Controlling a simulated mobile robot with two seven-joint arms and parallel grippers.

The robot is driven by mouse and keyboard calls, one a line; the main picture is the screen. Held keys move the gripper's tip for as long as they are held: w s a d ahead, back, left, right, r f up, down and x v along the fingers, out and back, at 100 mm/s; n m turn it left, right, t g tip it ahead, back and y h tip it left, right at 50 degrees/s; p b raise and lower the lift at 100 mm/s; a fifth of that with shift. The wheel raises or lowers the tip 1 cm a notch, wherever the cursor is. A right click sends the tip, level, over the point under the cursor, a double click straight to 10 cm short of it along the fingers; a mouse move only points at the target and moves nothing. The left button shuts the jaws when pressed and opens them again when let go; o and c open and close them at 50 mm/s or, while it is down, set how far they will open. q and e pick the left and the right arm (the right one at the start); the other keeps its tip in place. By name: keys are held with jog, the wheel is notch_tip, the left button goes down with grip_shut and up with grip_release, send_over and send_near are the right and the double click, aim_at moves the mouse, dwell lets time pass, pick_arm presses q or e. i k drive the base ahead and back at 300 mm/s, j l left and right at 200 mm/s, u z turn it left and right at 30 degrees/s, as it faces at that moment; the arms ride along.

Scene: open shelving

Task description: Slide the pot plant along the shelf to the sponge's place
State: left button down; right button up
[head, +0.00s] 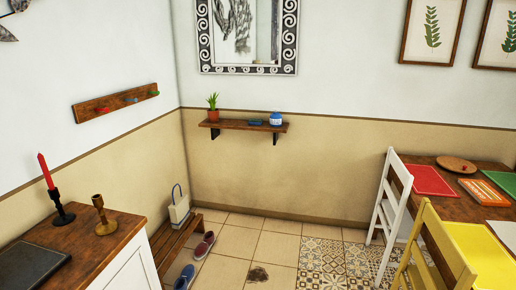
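The pot plant (213,108), a green spiky plant in a terracotta pot, stands upright at the left end of the wooden wall shelf (234,125). A small flat dark blue thing, likely the sponge (255,122), lies on the shelf right of the middle. It is too small to tell for sure. A blue and white jar (275,118) stands to its right, near the shelf's right end. Neither of my grippers is in view.
A cabinet (115,232) with candlesticks stands at the left. A low bench (172,240) with a bag and shoes (204,246) lie below the shelf's left side. A table (440,205) with chairs (388,195) stands at the right. Tiled floor before the shelf is mostly clear.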

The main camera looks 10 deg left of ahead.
aim_at(213, 114)
jog(key=i+u, duration=0.4)
jog(key=i, duration=1.85)
jog(key=i+j, duration=0.15)
jog(key=i, duration=0.65)
jog(key=l+z, duration=0.05)
